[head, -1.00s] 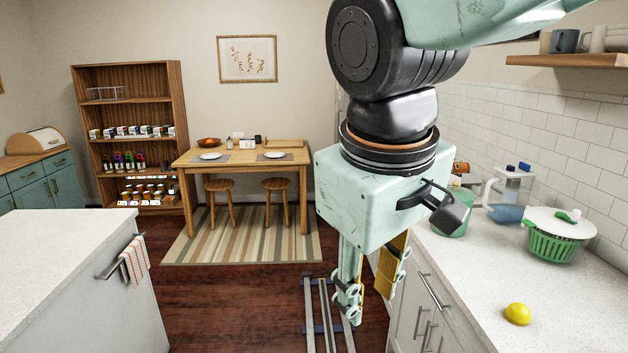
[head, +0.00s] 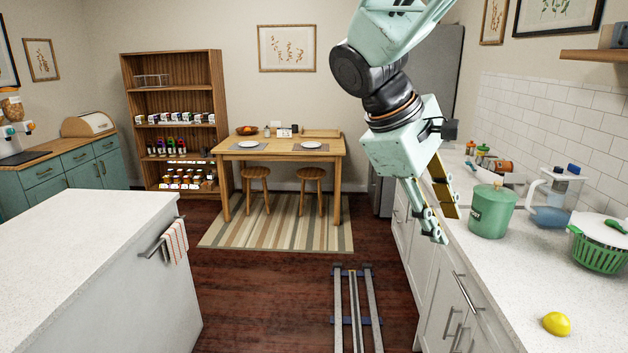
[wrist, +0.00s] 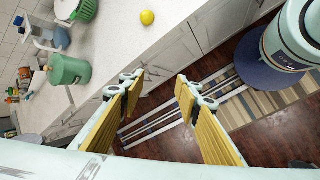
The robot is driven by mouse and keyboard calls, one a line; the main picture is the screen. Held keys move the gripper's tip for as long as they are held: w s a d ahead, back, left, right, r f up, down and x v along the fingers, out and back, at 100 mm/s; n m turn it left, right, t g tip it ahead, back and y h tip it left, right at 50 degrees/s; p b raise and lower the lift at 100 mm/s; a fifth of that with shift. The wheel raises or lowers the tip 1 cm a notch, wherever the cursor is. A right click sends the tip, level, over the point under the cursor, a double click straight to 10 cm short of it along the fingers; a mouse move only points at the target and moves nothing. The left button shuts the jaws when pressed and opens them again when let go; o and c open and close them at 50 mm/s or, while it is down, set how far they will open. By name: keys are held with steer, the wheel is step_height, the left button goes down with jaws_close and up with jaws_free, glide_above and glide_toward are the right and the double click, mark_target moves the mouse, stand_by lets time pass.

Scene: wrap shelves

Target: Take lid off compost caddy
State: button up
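The green compost caddy (head: 491,212) stands upright on the right-hand counter near its front edge. Its green lid (head: 494,189) with a small knob is on top. The caddy also shows at the left of the wrist view (wrist: 68,72), with the lid (wrist: 54,66) facing left there. My gripper (head: 447,228) hangs to the left of the caddy, above the front edge of the counter, apart from it. In the wrist view my gripper (wrist: 162,88) has its yellow-padded fingers spread wide with nothing between them.
A lemon (head: 557,323), a green colander with a white top (head: 601,246) and a water pitcher (head: 553,195) stand on the counter (head: 520,270). Several jars are behind the caddy. A white island (head: 100,260) is at left. The floor between is open, with rails (head: 355,300).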

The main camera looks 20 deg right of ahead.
steer(key=w+d+n+g+h, duration=0.25)
steer(key=w+d, duration=0.65)
steer(key=d, duration=0.5)
steer(key=n+h+p, duration=0.3)
steer(key=n+h, duration=0.6)
glide_toward(499, 182)
steer(key=a, duration=0.1)
steer(key=w+a, duration=0.1)
steer(key=a, duration=0.1)
steer(key=shift+w+a+f+g, duration=0.1)
steer(key=shift+a+f+g, duration=0.1)
steer(key=shift+a+g, duration=0.05)
steer(key=shift+d, duration=0.15)
steer(key=shift+b+x, duration=0.65)
steer(key=shift+x, duration=3.5)
steer(key=shift+d, duration=0.15)
steer(key=shift+b+x, duration=0.7)
steer(key=shift+x, duration=1.8)
